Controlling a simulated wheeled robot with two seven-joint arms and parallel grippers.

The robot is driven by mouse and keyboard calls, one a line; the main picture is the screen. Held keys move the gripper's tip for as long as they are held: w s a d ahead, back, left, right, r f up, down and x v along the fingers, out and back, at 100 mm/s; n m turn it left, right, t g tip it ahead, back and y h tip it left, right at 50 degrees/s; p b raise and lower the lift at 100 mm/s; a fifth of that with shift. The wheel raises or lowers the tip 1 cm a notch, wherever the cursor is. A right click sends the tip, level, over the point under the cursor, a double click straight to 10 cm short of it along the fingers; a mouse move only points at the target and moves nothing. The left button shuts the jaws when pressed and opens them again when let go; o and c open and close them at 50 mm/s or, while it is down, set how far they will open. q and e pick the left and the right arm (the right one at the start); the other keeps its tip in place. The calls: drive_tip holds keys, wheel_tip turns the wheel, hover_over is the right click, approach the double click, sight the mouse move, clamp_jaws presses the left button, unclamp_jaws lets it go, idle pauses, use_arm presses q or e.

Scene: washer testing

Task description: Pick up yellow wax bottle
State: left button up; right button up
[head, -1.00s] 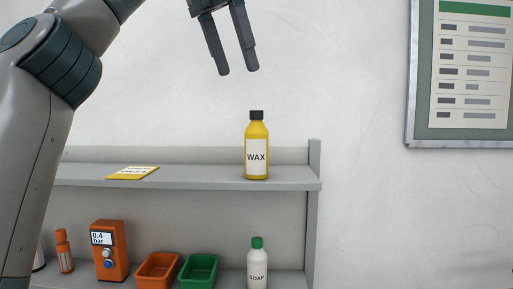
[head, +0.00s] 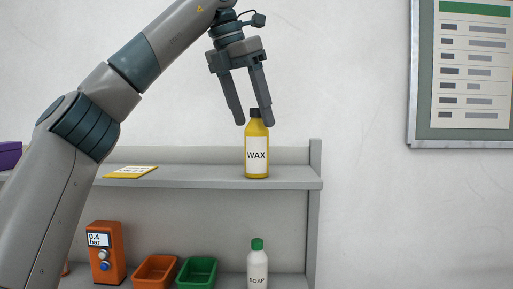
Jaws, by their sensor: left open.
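The yellow wax bottle (head: 257,167) stands upright on the upper grey shelf near its right end. It has a dark cap and a white label reading WAX. My left gripper (head: 254,122) points down with its two fingers apart, its tips at about the height of the bottle's cap. The right finger overlaps the cap in the picture, and the left finger is left of it. I cannot tell whether the fingers touch the bottle. My right gripper is not in view.
A yellow card (head: 131,172) lies on the upper shelf (head: 205,178). Below are an orange gauge box (head: 105,262), an orange bin (head: 155,271), a green bin (head: 197,271) and a soap bottle (head: 257,264). A board (head: 473,75) hangs at right. The shelf's right post (head: 315,200) is close to the wax bottle.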

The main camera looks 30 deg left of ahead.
sight(257, 136)
use_arm(q)
drive_tip(key=shift+d+f, duration=0.1)
drive_tip(key=shift+f, duration=0.05)
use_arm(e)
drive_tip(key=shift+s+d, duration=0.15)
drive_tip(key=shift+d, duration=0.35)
use_arm(q)
drive_tip(key=shift+f, duration=0.1)
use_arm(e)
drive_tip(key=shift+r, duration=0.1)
use_arm(q)
drive_tip(key=shift+s+p+x, duration=0.25)
drive_tip(key=shift+p+x, duration=0.6)
drive_tip(key=shift+x, duration=0.35)
drive_tip(key=shift+p+x, duration=0.4)
drive_tip(key=shift+x, duration=0.6)
drive_tip(key=shift+w+f, duration=0.1)
drive_tip(key=shift+f, duration=0.35)
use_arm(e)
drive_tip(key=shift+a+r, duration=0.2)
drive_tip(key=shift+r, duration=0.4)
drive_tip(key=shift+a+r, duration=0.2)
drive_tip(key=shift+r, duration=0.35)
use_arm(q)
drive_tip(key=c, duration=1.4)
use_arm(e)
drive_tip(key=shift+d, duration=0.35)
